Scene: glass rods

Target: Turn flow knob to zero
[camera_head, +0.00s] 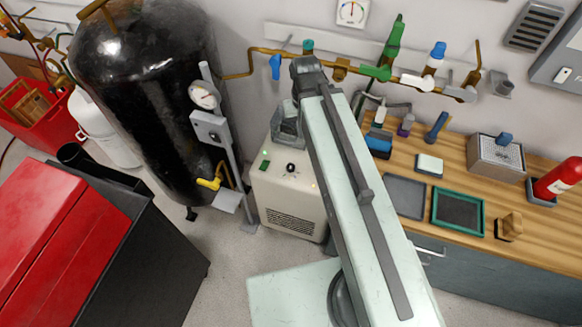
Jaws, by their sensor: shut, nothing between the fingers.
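A cream-coloured cabinet unit (287,210) stands on the floor between the black tank and the bench. A small round black knob (291,168) sits on its sloped upper face, likely the flow knob. Its pointer and any scale marks are too small to read. My gripper (287,138) is above and behind the knob, near the unit's top, apart from the knob in the picture. It looks shut and empty; its fingertips are small and partly unclear. My pale green arm reaches up from below and covers the unit's right side.
A large black tank (140,95) with a gauge and yellow valve stands left of the unit. A red and black cabinet (60,245) fills the lower left. The wooden bench (465,165) at right carries trays and tools. Pipes with coloured valves (375,72) run along the wall.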

